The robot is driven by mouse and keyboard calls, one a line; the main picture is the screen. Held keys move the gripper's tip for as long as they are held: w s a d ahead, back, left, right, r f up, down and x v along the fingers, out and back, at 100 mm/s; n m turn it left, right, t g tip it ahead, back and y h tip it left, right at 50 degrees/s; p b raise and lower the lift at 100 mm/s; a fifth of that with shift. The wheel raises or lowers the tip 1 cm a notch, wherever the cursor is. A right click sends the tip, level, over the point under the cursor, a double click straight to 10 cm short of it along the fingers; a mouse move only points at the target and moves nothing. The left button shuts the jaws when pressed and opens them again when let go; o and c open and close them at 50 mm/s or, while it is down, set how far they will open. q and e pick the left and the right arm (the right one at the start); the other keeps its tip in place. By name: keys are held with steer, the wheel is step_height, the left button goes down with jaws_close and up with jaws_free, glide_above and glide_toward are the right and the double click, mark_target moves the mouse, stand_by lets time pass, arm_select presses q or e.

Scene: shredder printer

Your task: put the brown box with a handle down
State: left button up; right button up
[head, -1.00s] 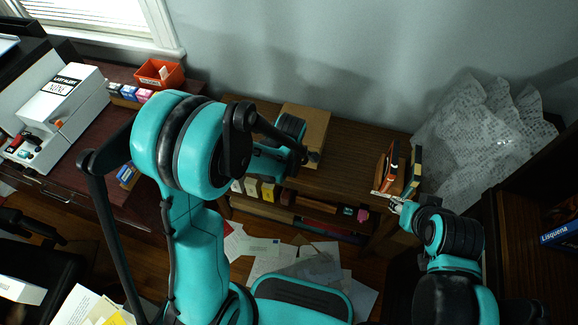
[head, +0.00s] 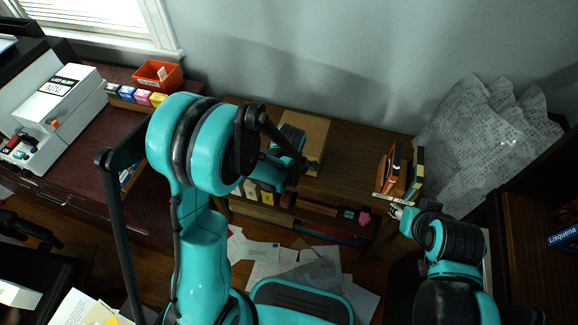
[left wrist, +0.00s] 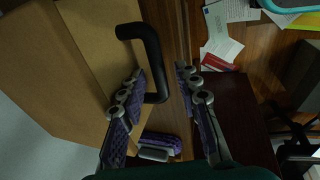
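The brown box (head: 316,128) is at the back of the low wooden bench in the head view, partly hidden by my left arm. In the left wrist view the box (left wrist: 85,60) fills the upper left, with a black handle (left wrist: 153,50) on its face. My left gripper (left wrist: 158,75) is open, its fingers apart. The handle's bar lies between the fingers, with one finger on the box side and the other outside; I cannot tell whether either touches it. In the head view my left gripper (head: 290,170) is at the box's front. My right gripper (head: 396,210) is near the bench's right end, its fingers too small to read.
The wooden bench (head: 355,150) has bare top between the box and several upright books (head: 400,175). A dark red desk (head: 75,155) with a white machine (head: 60,95) is at the left. Papers (head: 300,270) lie on the floor.

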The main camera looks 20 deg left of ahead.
arm_select(q)
steer(key=p+v, duration=0.5)
steer(key=v, duration=0.7)
steer(key=s+a+r+m+t+h, duration=0.1)
steer(key=s+a+r+m+t, duration=0.2)
steer(key=s+r+m, duration=0.9)
steer(key=s+m, duration=0.1)
steer(key=m, duration=0.5)
steer(key=shift+s+a+t, duration=0.25)
steer(key=shift+a+t, duration=0.15)
